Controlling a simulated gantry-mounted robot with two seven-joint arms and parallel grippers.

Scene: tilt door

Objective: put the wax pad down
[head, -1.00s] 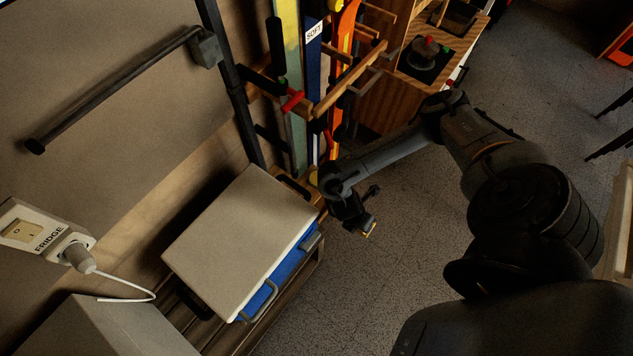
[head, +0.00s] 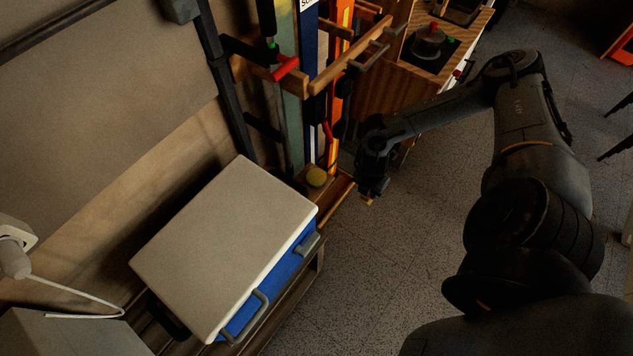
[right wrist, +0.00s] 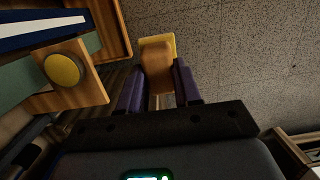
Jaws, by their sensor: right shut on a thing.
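The wax pad is a tan block with a yellow edge (right wrist: 157,60), held out beyond my right gripper's fingers in the right wrist view. My right gripper (right wrist: 159,88) is shut on it, with one purple finger on each side. In the head view my right gripper (head: 371,188) hangs over the floor, right of the ski rack's foot, and a small yellow bit of the pad (head: 367,201) shows at its tip. The pad touches nothing but the gripper, as far as I can see. My left gripper is not in view.
A blue cooler with a pale lid (head: 225,248) stands on a slatted bench at left. A round yellow piece (head: 316,177) sits on the wooden rack foot beside the skis (head: 338,110). A wooden cabinet (head: 385,85) stands behind. Grey floor (head: 390,270) is clear.

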